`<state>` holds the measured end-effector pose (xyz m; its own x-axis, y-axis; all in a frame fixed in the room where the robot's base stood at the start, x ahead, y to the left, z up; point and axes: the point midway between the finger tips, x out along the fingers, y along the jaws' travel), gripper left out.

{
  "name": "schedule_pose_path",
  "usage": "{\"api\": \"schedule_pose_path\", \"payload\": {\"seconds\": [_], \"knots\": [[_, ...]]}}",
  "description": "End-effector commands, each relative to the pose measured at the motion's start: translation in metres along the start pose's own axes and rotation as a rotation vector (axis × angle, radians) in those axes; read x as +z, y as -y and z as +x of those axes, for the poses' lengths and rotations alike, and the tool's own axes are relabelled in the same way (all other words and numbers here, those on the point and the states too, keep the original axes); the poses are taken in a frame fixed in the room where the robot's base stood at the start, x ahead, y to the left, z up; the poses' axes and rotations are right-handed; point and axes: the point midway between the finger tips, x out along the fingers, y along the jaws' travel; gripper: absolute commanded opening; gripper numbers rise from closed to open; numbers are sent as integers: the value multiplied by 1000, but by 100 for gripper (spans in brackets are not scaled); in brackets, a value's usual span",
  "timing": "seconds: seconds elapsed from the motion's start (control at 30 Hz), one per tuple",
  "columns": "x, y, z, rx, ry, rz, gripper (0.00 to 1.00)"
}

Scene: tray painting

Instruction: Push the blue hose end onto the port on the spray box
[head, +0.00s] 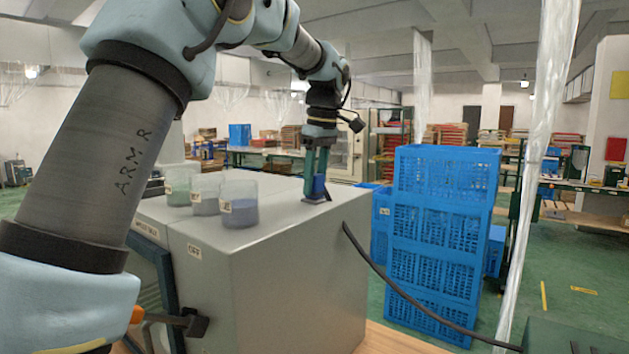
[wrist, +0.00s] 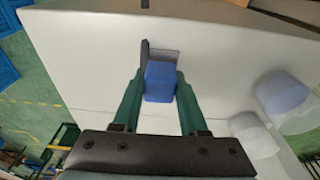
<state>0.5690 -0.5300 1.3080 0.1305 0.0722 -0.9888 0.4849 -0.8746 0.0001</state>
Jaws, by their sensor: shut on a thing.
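The spray box (head: 270,255) is a large grey box with a flat top on a wooden surface. My gripper (head: 315,180) points down over the far right part of its top. Its green fingers are shut on the blue hose end (head: 319,187), which also shows between the fingertips in the wrist view (wrist: 160,82). A grey-purple piece (head: 317,199), seemingly the port, is on the top right below the hose end. In the wrist view the blue end overlaps this piece (wrist: 168,54). I cannot tell whether they touch or how far one is on the other.
Several cups with coloured contents (head: 239,203) stand on the box top, left of my gripper. A dark hose (head: 400,287) curves from the box's right side to the lower right. Stacked blue crates (head: 432,240) stand close on the right, beside a clear plastic strip (head: 535,160).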

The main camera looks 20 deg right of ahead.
Motion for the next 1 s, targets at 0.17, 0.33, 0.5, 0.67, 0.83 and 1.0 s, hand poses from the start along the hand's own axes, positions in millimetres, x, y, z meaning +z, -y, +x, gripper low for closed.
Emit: {"api": "schedule_pose_path", "payload": {"seconds": [0.17,0.33,0.5,0.67,0.83,1.0], "knots": [[0,0,0,0,0,0,0],[0,0,2,0,0,0,46],[0,0,1,0,0,0,65],[0,0,1,0,0,0,77],[0,0,2,0,0,0,82],[0,0,2,0,0,0,100]]}}
